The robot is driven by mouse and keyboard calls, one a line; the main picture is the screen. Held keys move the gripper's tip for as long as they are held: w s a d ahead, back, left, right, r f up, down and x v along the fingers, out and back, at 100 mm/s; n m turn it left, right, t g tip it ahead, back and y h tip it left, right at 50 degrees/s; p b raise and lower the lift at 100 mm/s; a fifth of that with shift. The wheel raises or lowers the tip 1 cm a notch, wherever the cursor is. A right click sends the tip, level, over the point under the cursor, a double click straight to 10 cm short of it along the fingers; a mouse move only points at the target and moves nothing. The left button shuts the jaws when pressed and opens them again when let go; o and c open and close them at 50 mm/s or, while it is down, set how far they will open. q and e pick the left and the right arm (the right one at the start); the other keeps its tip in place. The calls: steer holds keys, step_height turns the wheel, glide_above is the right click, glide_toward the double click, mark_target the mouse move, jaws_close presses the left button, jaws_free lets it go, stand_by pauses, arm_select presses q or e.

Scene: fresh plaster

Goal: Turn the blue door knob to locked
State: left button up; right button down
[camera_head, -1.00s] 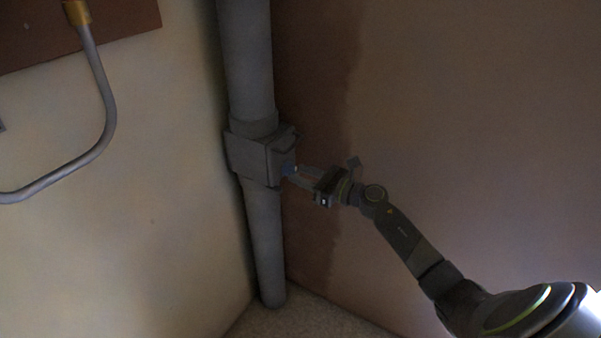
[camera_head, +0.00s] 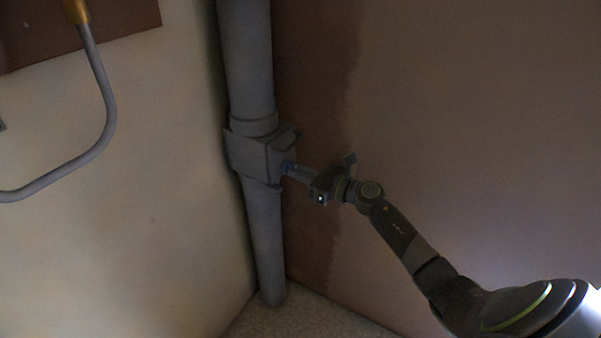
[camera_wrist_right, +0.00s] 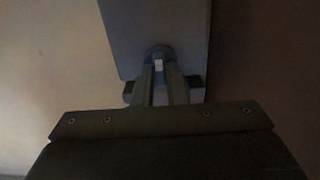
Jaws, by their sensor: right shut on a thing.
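The blue knob (camera_head: 288,167) sits on the right face of a grey box (camera_head: 250,155) fixed around the vertical pipe. My right gripper (camera_head: 293,170) reaches in from the right and is shut on the knob. In the right wrist view the fingers (camera_wrist_right: 160,75) close on the blue knob (camera_wrist_right: 159,52), which shows a pale mark between the fingertips. The grey box plate (camera_wrist_right: 155,25) lies behind it. The fingers hide part of the knob. My left gripper is not in view.
A thick grey pipe (camera_head: 246,60) runs down the corner to the speckled floor (camera_head: 305,318). A bent thin pipe (camera_head: 100,110) with a brass fitting (camera_head: 76,10) hangs on the pale left wall. The brown right wall (camera_head: 450,120) is bare.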

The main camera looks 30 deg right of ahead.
arm_select(q)
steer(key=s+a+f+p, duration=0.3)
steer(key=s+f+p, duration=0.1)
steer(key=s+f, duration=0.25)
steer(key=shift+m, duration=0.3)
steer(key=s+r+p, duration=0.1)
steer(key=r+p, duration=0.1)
steer(key=p, duration=0.1)
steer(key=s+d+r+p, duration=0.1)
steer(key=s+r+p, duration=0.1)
steer(key=p, duration=0.2)
arm_select(e)
steer(key=m, duration=1.7)
steer(key=shift+s+r+m, duration=0.1)
steer(key=shift+m, duration=0.3)
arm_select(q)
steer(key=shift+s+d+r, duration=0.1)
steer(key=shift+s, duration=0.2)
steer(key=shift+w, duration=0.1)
arm_select(e)
steer(key=c, duration=1.5)
jaws_free()
steer(key=shift+o, duration=0.2)
